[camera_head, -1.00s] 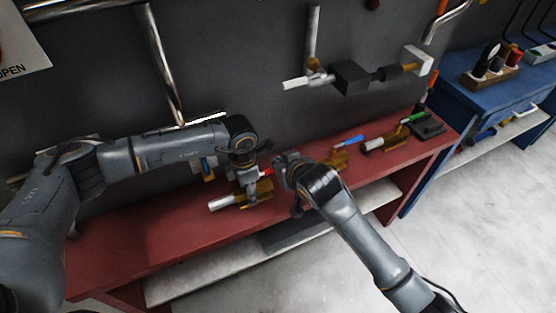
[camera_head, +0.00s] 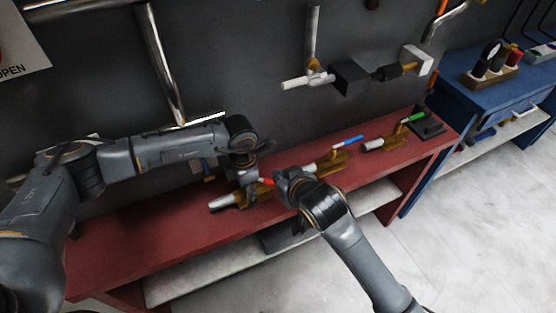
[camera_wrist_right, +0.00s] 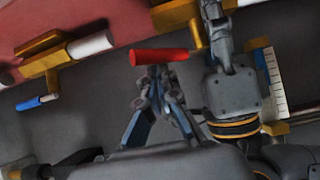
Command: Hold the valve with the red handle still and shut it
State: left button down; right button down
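The valve with the red handle has a brass body (camera_head: 262,190) and a white pipe end (camera_head: 223,201), and lies on the red bench. My left gripper (camera_head: 249,190) comes down on the brass body and appears shut on it; its fingertips are partly hidden. In the right wrist view the red handle (camera_wrist_right: 160,56) lies crosswise just past the fingertips of my right gripper (camera_wrist_right: 160,76). Those fingers converge and look shut, with the handle not clearly between them. Whether they touch the handle cannot be told. The right gripper (camera_head: 281,178) also shows in the head view.
A valve with a blue handle (camera_head: 347,141) and one with a green handle (camera_head: 412,118) lie farther right on the red bench (camera_head: 160,228). Pipes with a black block (camera_head: 350,78) are on the dark wall. A blue bench (camera_head: 500,88) stands at the right.

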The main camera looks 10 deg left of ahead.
aim_at(268, 183)
jog(key=shift+s+a+f, duration=0.1)
jog(key=shift+s+a, duration=0.1)
jog(key=shift+s, duration=0.45)
jog(key=shift+s+a, duration=0.2)
jog(key=shift+s, duration=0.45)
jog(key=shift+s+a, duration=0.35)
jog(key=shift+s, duration=0.1)
jog(key=shift+d, duration=0.15)
jog(key=shift+s+d, duration=0.4)
jog(key=shift+s, duration=0.15)
jog(key=s+a+r, duration=0.5)
jog(key=r, duration=0.1)
jog(key=shift+s+a, duration=0.25)
jog(key=shift+a, duration=0.15)
